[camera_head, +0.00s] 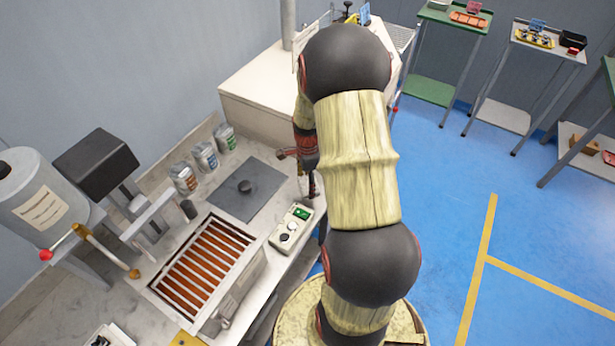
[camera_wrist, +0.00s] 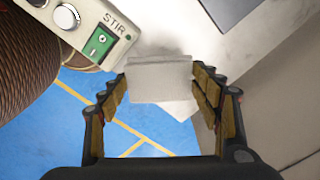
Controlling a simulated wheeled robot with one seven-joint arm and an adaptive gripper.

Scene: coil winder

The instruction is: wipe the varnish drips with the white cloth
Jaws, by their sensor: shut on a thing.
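The white cloth (camera_wrist: 160,82) is a pale folded pad held between the fingers of my gripper (camera_wrist: 160,92) in the wrist view. The fingers are shut on it from both sides. The cloth is over the edge of the pale bench top (camera_wrist: 262,75); I cannot tell whether it touches the bench. In the head view my arm hides the cloth and most of the gripper, which is at the bench's right edge. I cannot make out clear varnish drips; only faint grey smudges show on the bench in the wrist view.
A control box marked STIR (camera_wrist: 92,30) is left of the cloth; it also shows in the head view (camera_head: 290,228). A grated tank (camera_head: 205,265), a grey lid (camera_head: 243,188) and several cans (camera_head: 205,157) occupy the bench.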

